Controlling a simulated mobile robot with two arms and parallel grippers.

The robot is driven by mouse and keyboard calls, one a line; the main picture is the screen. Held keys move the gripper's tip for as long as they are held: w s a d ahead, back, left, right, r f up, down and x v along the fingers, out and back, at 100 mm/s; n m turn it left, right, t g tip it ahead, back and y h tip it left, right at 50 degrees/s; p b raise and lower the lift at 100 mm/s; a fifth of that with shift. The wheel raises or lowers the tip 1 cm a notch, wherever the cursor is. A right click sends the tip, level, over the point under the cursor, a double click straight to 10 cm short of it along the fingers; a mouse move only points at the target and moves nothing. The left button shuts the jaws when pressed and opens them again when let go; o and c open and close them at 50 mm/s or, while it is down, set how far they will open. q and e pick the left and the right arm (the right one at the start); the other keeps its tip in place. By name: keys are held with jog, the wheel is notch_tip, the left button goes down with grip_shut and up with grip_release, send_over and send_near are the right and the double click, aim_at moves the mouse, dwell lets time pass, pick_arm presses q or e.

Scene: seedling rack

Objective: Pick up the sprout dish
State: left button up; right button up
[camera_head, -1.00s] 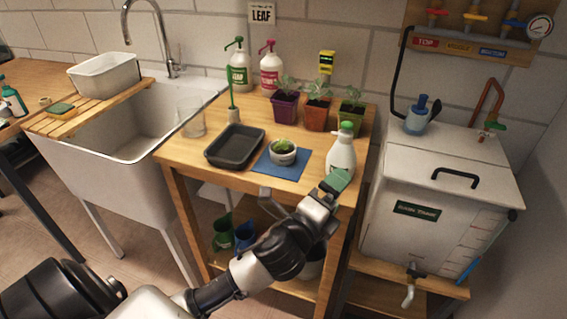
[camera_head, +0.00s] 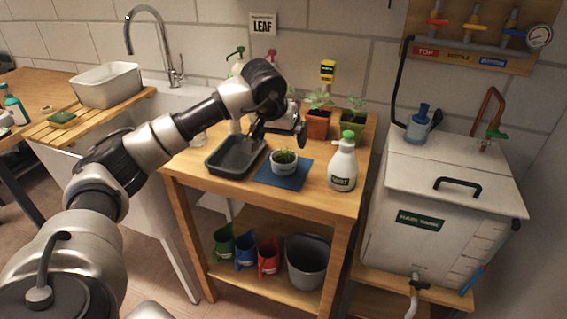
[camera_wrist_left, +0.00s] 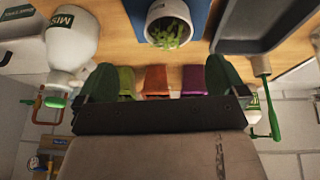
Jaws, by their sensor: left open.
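The sprout dish (camera_head: 284,164) is a small white round dish with green sprouts. It stands upright on a blue mat (camera_head: 268,178) on the wooden table. It also shows at the top of the left wrist view (camera_wrist_left: 170,22), partly cut off by the frame edge. My left gripper (camera_head: 281,132) is open and empty. It is above and behind the dish, apart from it. In the left wrist view its green-padded fingers (camera_wrist_left: 163,82) are spread wide, with the dish off beyond them. My right gripper is not in view.
A dark tray (camera_head: 236,170) lies left of the mat and a white spray bottle (camera_head: 343,167) stands right of it. Potted seedlings, such as the orange pot (camera_head: 318,124), stand behind. A white tank (camera_head: 440,205) is at the right. The table front is clear.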

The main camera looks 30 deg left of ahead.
pick_arm(q)
send_over(284, 157)
jog(key=s, duration=0.2)
jog(key=shift+y, duration=0.3)
notch_tip(284, 157, down, 4)
jog(key=shift+a+f, duration=0.1)
jog(key=x, duration=0.5)
jog(key=shift+w+d+f+p, duration=0.1)
jog(key=shift+d+f+p, duration=0.15)
jog(key=shift+f+p, duration=0.1)
jog(key=c, duration=1)
jog(key=shift+o, duration=0.2)
jog(key=shift+r, duration=0.1)
